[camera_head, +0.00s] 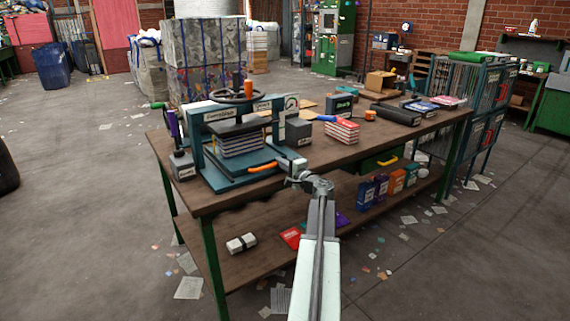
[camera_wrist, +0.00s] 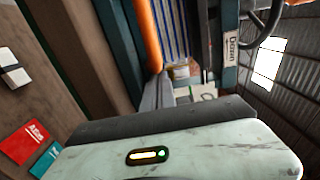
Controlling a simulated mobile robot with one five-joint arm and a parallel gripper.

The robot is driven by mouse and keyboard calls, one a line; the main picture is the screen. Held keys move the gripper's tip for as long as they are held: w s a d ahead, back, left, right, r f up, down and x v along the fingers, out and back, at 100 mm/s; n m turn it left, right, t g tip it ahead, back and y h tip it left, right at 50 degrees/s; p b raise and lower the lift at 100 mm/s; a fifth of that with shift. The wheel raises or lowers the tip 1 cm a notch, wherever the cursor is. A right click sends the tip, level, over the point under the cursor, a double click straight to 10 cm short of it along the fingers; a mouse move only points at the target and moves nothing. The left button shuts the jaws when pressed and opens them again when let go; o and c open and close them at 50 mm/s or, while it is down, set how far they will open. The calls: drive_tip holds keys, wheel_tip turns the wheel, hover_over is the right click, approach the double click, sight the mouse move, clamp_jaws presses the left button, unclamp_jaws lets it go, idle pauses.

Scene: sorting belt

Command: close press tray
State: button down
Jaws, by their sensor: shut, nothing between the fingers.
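The teal press (camera_head: 199,146) stands on the near left part of the wooden workbench. Its teal tray (camera_head: 222,182) extends toward the bench's front edge, under a stack of books or paper. An orange handle (camera_head: 262,168) is on the tray's front right. My gripper (camera_head: 293,179) is shut and empty, just right of the handle at the bench's front edge. In the wrist view, the gripper's fingers (camera_wrist: 165,92) are close below the end of the orange bar (camera_wrist: 149,35). I cannot tell whether they touch it.
A grey box (camera_head: 298,131) and a red-and-white book stack (camera_head: 342,131) stand right of the press. A purple-topped bottle (camera_head: 173,124) stands at its left. The lower shelf (camera_head: 262,262) holds several boxes. Papers litter the open floor.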

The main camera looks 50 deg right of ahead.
drive_tip(key=v, duration=1.4)
drive_tip(key=shift+d+h, duration=0.3)
drive_tip(key=shift+s, duration=0.1)
